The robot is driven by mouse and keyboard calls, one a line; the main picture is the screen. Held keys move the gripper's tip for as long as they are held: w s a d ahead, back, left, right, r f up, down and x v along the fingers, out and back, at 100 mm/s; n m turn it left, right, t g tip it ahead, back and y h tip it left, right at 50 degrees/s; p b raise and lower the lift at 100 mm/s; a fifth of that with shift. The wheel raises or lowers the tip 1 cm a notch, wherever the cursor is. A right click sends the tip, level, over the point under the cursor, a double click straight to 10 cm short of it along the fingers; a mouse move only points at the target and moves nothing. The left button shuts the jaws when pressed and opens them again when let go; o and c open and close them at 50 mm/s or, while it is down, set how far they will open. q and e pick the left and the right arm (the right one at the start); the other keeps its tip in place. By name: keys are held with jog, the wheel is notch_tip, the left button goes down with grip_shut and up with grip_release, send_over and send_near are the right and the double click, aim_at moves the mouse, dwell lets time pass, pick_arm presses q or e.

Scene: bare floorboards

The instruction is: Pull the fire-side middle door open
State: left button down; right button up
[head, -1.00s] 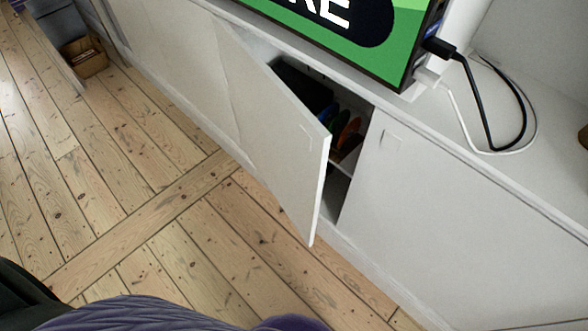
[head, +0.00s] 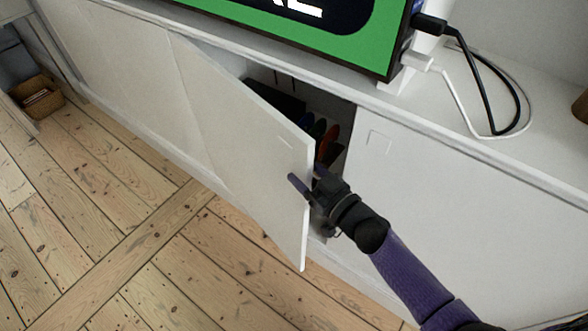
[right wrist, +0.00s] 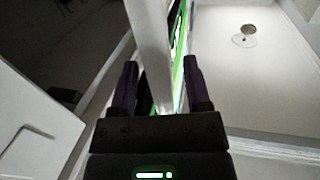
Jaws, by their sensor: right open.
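The white middle door (head: 245,145) of the low cabinet stands partly open, its free edge swung out toward me in the head view. My right gripper (head: 305,174) is at that free edge, one finger on the outer face side and the other on the inner side. In the right wrist view the door's edge (right wrist: 148,45) runs between the two open fingers (right wrist: 160,64), with gaps beside it. The gripper is not closed on the door. My left gripper is not in view.
The dark cabinet interior (head: 285,100) holds several coloured items. A closed white door (head: 440,190) is to the right. A screen (head: 345,45) and cables (head: 490,110) are on top. A basket (head: 38,97) sits far left. The floorboards (head: 130,250) before the door are clear.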

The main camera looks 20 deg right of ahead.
jog(key=shift+x, duration=1.25)
jog(key=shift+c, duration=0.3)
grip_shut()
